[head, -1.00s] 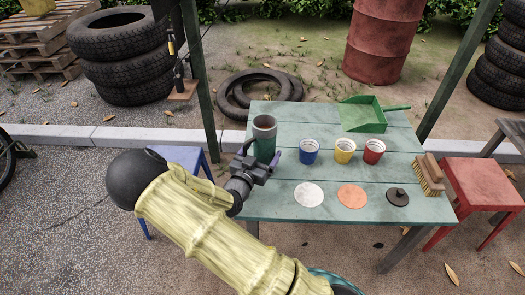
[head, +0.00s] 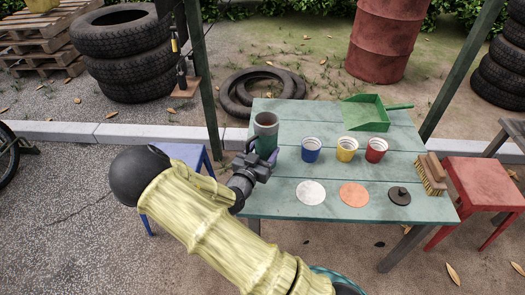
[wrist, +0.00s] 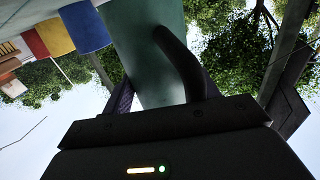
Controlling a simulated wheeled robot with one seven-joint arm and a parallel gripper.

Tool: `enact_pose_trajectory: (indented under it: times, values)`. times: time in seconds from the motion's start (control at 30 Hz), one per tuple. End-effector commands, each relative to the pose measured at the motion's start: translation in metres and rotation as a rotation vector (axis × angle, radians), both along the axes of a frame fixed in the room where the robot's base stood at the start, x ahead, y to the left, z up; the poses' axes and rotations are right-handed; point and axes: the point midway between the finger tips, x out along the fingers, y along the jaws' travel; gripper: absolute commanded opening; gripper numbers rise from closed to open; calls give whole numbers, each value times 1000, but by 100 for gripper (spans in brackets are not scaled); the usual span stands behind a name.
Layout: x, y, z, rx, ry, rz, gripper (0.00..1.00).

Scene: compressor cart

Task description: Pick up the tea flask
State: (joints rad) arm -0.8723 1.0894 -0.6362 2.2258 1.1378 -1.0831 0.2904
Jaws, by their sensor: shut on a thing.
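The tea flask (head: 266,127) is a green cylinder with a grey upper part. It stands upright at the far left part of the green table (head: 300,112); I cannot tell any gap under it. My gripper (head: 262,157) reaches it from the front and is shut on it, low on its near side. The gripper hides the flask's lower part. In the wrist view the flask (wrist: 143,45) fills the upper middle, between the purplish fingers, with a dark curved piece, perhaps its handle, in front.
Blue (head: 311,151), yellow (head: 346,151) and red (head: 375,152) cups stand right of the flask. A green dustpan (head: 366,115) lies behind them. White, orange and black discs lie in front, with a brush (head: 431,174) at the right edge. A post (head: 201,80) rises behind the table's left side.

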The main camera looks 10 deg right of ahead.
Motion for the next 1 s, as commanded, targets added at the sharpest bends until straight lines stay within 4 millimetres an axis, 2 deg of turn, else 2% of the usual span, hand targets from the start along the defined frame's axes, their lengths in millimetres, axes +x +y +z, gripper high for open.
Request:
enact_pose_trajectory:
  times: [0.57,1.0]
  values:
    - [0,-1,11,-2,-5,-2,7]
    - [0,-1,42,-1,-6,-3,7]
